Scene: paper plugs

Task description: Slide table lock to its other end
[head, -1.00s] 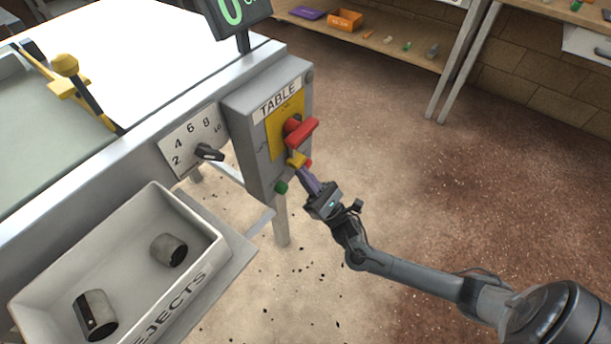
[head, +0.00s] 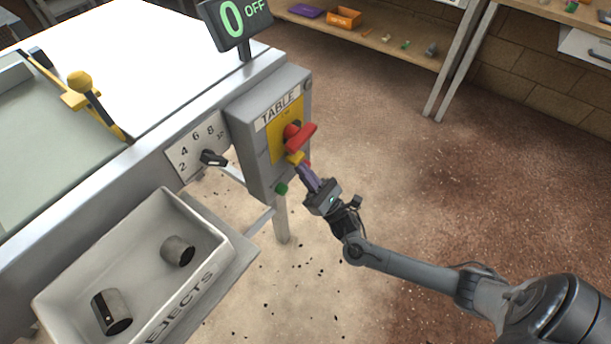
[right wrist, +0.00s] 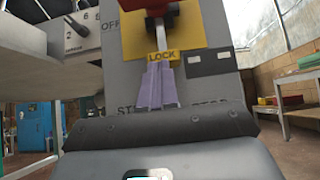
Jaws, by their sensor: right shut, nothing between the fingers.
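The table lock is a small yellow tab marked LOCK (right wrist: 163,56), below the red handle (head: 301,136) on the grey TABLE box (head: 255,150). The tab also shows in the head view (head: 296,157). My right gripper (head: 305,172) is shut and empty, its purple fingers pointing up at the box. In the right wrist view its fingertips (right wrist: 160,66) are right at the lower edge of the tab; I cannot tell if they touch. A pale rod shows between tab and red handle in the wrist view. My left gripper is not in view.
A green button (head: 281,188) sits low on the box, close to my right fingers. A numbered dial (head: 212,158) is left of the box. A REJECTS tray (head: 205,225) with two grey cylinders is at lower left. Open floor lies right of the box.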

